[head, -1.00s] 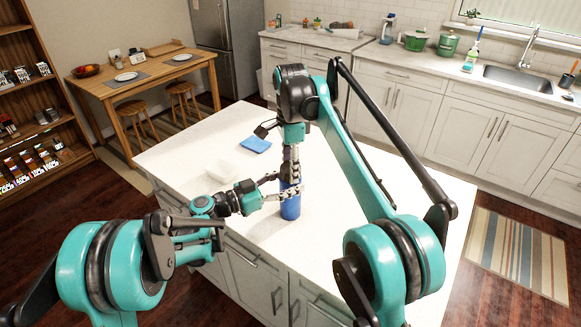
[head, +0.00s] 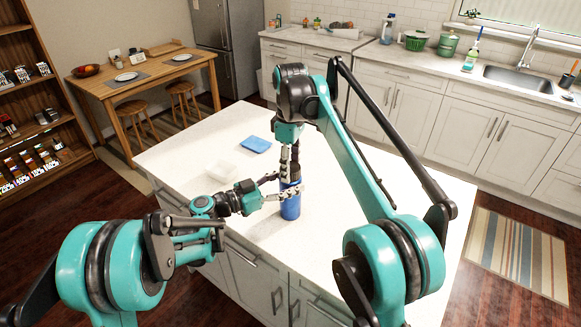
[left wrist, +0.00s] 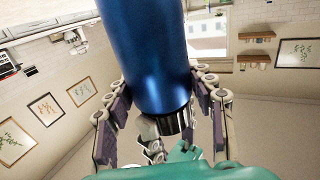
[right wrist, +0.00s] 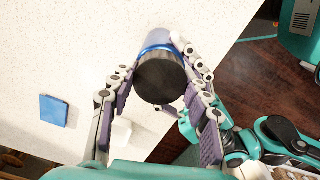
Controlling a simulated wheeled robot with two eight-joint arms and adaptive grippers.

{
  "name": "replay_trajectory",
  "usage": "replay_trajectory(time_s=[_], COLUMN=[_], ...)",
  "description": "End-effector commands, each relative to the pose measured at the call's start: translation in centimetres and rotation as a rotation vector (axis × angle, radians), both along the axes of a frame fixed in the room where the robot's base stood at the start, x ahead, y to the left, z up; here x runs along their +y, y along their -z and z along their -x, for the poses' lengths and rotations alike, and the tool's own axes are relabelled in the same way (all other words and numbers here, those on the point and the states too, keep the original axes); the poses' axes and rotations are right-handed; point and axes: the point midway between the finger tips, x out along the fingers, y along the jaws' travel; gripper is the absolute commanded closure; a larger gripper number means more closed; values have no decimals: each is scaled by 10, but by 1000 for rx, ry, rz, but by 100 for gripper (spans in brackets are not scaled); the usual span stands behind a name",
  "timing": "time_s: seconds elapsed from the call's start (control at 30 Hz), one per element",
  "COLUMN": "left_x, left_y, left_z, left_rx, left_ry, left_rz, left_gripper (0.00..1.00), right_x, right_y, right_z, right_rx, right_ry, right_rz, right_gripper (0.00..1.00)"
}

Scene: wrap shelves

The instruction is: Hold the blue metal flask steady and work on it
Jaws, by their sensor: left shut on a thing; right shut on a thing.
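The blue metal flask (head: 290,208) stands upright on the white island near its front edge. My left gripper (head: 286,192) comes in from the left and is shut around the flask's body. In the left wrist view the blue body (left wrist: 150,50) fills the space between the fingers (left wrist: 160,118), with a dark cap end below. My right gripper (head: 290,175) points down from above and is shut on the flask's top. In the right wrist view the round black cap (right wrist: 161,77) sits between its fingers (right wrist: 158,92). The fingers hide part of the flask's upper end.
A blue cloth (head: 256,145) and a pale, low container (head: 221,169) lie on the white island (head: 200,150) behind and left of the flask. The island top to the right is clear. A dining table (head: 150,80) stands at the back left.

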Motion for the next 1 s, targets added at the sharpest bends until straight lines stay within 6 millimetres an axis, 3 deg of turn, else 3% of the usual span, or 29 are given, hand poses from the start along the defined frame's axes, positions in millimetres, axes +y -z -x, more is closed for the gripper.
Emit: replay_trajectory(time_s=[0.2,0.4,1.0], left_x=[-1,-1,0], left_y=[0,0,0], left_z=[0,0,0], left_rx=[0,0,0], left_ry=[2,2,0], left_rz=[1,1,0], left_gripper=[100,100,100], right_x=[1,1,0], right_y=[0,0,0], right_z=[0,0,0], right_rx=[-1,-1,-1], right_ry=[-506,-782,-781], right_rz=[-1,-1,-1], right_gripper=[87,87,87])
